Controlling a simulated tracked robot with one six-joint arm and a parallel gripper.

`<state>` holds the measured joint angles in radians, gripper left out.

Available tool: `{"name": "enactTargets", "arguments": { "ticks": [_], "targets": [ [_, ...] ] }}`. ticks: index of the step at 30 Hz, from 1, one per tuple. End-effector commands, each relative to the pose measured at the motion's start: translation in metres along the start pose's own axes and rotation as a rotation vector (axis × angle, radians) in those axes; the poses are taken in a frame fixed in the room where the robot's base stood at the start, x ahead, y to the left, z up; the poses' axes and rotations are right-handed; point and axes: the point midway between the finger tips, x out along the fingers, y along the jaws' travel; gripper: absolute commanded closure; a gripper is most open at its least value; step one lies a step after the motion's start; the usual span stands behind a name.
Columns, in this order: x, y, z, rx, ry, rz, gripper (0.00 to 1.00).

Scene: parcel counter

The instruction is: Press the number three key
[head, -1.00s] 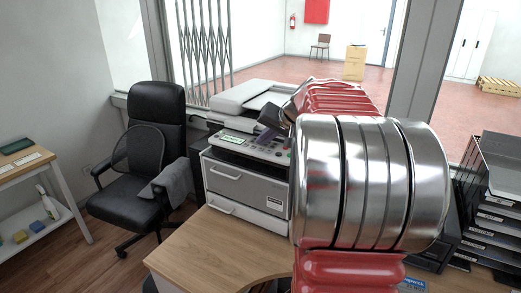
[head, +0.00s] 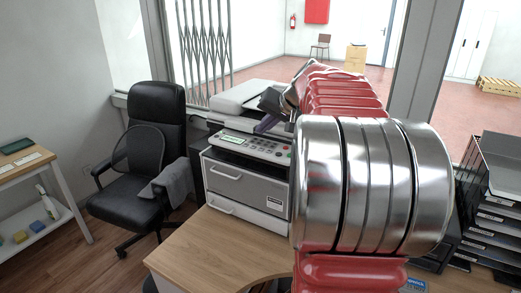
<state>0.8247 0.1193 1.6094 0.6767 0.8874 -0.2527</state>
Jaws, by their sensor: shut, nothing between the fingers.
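The grey printer (head: 245,185) has a sloped control panel (head: 262,148) with a small green display (head: 238,137) and several small keys. The keys are too small for me to read, so I cannot pick out the number three key. In this view the fingertips appear apart from the keys, though the exact gap is hard to judge.
My red and silver arm covers the right part of the view and hides some of the desk. The wooden desk (head: 205,250) is clear in front of the printer. A black chair (head: 150,150) stands to the left. Black stacked trays (head: 490,200) stand at the right.

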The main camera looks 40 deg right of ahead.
Motion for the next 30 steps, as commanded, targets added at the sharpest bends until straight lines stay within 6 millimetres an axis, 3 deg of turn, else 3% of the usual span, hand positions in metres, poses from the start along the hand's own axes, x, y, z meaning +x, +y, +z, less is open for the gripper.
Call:
{"name": "enactTargets", "arguments": {
  "ticks": [10, 30],
  "targets": [
    [-0.016, -0.011, -0.011, 0.000, 0.000, 0.000, 1.00],
    [-0.016, -0.012, -0.012, 0.000, 0.000, 0.001, 1.00]
  ]
}}
